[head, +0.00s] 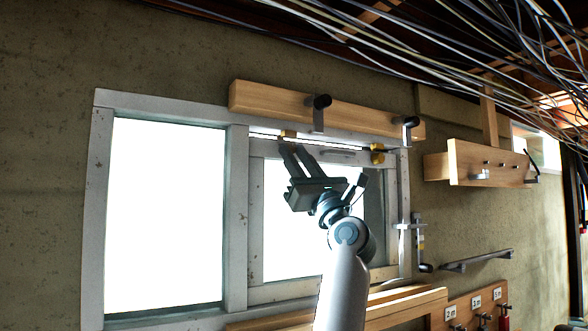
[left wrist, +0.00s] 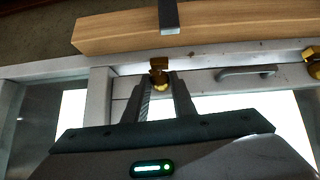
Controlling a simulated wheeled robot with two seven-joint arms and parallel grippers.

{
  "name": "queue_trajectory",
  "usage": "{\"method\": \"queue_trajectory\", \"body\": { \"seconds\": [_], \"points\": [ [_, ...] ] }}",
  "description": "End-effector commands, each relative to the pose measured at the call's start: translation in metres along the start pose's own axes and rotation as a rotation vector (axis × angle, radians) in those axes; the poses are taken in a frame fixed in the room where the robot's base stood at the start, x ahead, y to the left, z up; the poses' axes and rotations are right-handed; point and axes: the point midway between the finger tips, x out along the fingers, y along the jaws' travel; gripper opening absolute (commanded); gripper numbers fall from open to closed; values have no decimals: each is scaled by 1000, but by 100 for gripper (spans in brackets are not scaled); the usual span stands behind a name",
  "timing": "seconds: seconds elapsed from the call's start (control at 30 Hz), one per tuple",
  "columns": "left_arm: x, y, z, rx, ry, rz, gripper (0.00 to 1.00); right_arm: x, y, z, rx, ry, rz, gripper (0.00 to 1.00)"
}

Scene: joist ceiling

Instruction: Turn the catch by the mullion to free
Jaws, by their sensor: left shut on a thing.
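The brass catch by the mullion (head: 288,134) sits at the top left corner of the right-hand sash, close to the white mullion (head: 236,215). In the left wrist view the catch (left wrist: 159,65) shows a block above and a rounded part below. My left gripper (head: 286,149) reaches up from below, and its fingers (left wrist: 160,86) are shut on the lower part of the catch. The fingers hide part of it, and its exact turn is hard to tell. My right gripper is not in view.
A second brass catch (head: 377,154) sits at the sash's top right. A grey pull handle (head: 338,154) lies between them. A wooden rail (head: 270,103) with dark hooks runs just above. Cables (head: 430,50) hang from the ceiling. Wooden boards (head: 400,305) stand below the window.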

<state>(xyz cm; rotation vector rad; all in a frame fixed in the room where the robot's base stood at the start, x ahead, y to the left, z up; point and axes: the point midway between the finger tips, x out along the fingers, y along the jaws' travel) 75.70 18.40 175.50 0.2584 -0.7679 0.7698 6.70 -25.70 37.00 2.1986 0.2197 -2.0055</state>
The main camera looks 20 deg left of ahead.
Motion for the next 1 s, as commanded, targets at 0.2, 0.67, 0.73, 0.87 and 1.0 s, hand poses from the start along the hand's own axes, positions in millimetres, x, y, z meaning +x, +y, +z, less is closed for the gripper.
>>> {"method": "queue_trajectory", "body": {
  "seconds": [0.2, 0.67, 0.73, 0.87, 1.0],
  "points": [
    [0, -2, -1, -54, 3, 53, 1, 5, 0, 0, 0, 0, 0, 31],
    [0, -2, -1, -76, 3, 76, 1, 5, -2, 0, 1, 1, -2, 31],
    [0, -2, -1, -76, 3, 76, 1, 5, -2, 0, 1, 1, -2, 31],
    [0, -2, -1, -76, 3, 75, 42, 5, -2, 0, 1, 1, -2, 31],
    [0, -2, -1, -76, 3, 76, 42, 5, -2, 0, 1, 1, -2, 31]
  ]
}}
